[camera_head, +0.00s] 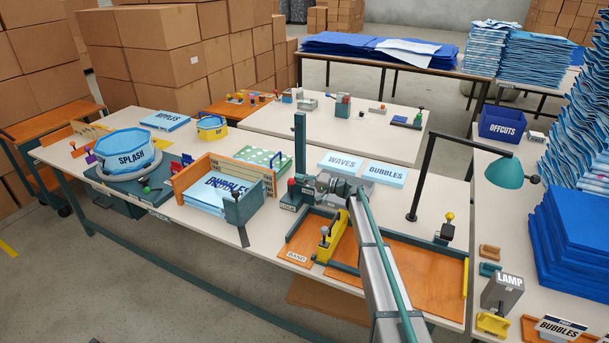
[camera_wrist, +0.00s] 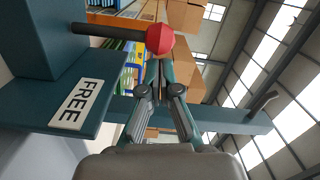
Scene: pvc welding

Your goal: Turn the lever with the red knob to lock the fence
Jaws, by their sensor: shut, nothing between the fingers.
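In the wrist view, the faceted red knob (camera_wrist: 160,40) sits on the end of a dark lever (camera_wrist: 103,31) that comes out of a teal block (camera_wrist: 30,40) at the left. A white label reading FREE (camera_wrist: 82,103) is on the teal part below the lever. My gripper (camera_wrist: 160,72) is shut and empty, its fingertips just below the knob in the picture; I cannot tell whether they touch it. In the head view, the red knob (camera_head: 291,183) shows small beside the teal block, left of my gripper (camera_head: 322,184). I cannot tell for certain which part is the fence.
A tall teal post (camera_head: 300,140) stands behind the lever block.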

